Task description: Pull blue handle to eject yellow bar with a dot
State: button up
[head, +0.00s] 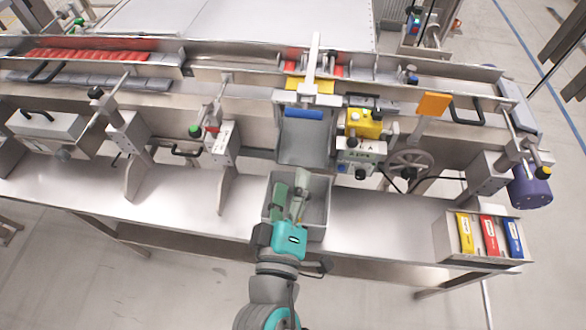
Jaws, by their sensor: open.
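A blue bar (303,114), the only blue piece near the middle that looks like a handle, lies across the top of the steel chute (303,145). A yellow bar (308,86) sits just behind it, partly covered by an upright metal arm. No dot can be made out on it at this size. My gripper (290,188) is open, over the grey bin (322,205) below the chute. It is in front of the blue bar and apart from it. A green shape (277,198) beside the fingers may be in the bin; I cannot tell.
A yellow block (365,123) and a handwheel (410,165) stand right of the chute. An orange plate (433,104) is farther right. A box (470,252) of yellow, red and blue packs sits at the right front. Bare steel shelf (380,215) lies between.

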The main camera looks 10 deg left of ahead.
jog(key=shift+s, duration=1.4)
